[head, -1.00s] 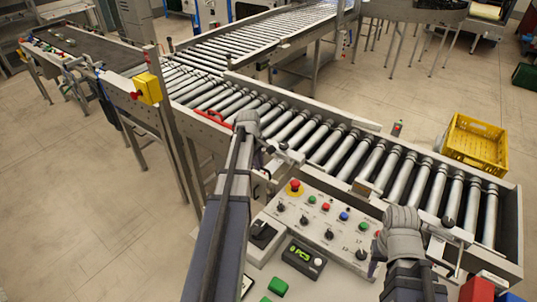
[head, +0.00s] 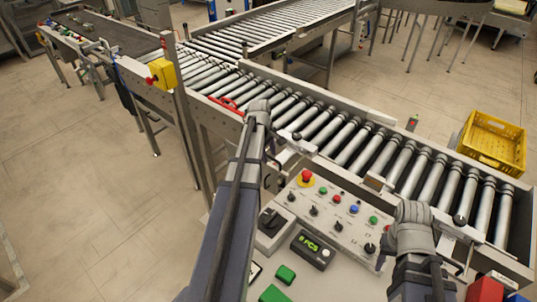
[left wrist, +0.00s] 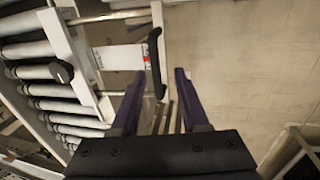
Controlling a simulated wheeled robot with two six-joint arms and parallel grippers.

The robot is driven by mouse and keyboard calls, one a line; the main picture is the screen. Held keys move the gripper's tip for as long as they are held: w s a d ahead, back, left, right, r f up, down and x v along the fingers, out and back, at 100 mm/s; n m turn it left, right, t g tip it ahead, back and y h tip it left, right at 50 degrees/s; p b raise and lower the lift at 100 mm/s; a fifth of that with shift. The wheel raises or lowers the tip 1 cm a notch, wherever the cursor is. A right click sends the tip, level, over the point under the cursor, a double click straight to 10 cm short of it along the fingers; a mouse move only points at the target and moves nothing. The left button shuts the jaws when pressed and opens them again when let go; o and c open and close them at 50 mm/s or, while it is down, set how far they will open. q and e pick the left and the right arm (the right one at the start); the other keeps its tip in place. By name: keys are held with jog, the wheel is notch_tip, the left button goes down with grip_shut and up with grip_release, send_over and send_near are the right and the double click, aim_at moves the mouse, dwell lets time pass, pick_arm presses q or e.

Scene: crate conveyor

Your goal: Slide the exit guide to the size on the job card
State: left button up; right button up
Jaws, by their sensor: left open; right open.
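In the left wrist view the exit guide's slide shows as a white scale plate (left wrist: 122,57) with a red mark, on metal rods. A black bar handle (left wrist: 156,62) stands at its end, and a black knob (left wrist: 62,72) sits nearer the rollers. My left gripper (left wrist: 158,95) is open; its purple fingers are apart, with the handle's lower end just ahead, near the gap. In the head view my left wrist (head: 258,112) hides most of this. My right gripper (head: 384,262) is open beside the control panel, its fingers mostly hidden. I cannot make out a job card.
The control panel (head: 330,213) with buttons and knobs lies between my arms. A small display (head: 312,246) with green characters is in front of it. The roller conveyor (head: 345,131) runs behind. A yellow crate (head: 492,140) stands on the floor at right.

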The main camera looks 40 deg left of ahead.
pick_arm(q)
notch_tip(320, 180, up, 8)
jog(key=s+p, duration=0.1)
jog(key=p, duration=0.6)
jog(key=shift+s+f, duration=0.25)
jog(key=shift+a, duration=0.1)
jog(key=s+d+f+m+b, duration=0.3)
jog(key=d+m, duration=0.2)
jog(key=d, duration=0.5)
jog(key=s+d+f+m+g+b, duration=0.1)
jog(key=s+d+f+m+b, duration=0.2)
jog(key=d, duration=0.8)
jog(key=s+d+f+m+g+b, duration=0.1)
jog(key=s+d+f+m+b, duration=0.2)
jog(key=d+m, duration=0.4)
jog(key=shift+s+d+f+m+y, duration=0.1)
jog(key=shift+d+f+m+y, duration=0.1)
jog(key=shift+d, duration=0.85)
jog(key=shift+s+d+f+m+y, duration=0.1)
jog(key=shift+d+f+y, duration=0.1)
jog(key=shift+d, duration=0.8)
jog(key=s+d+f+m+b, duration=0.2)
jog(key=s+d+m, duration=0.3)
jog(key=d, duration=0.1)
jog(key=shift+s+y, duration=0.25)
jog(key=shift+y, duration=0.05)
jog(key=shift+d, duration=0.1)
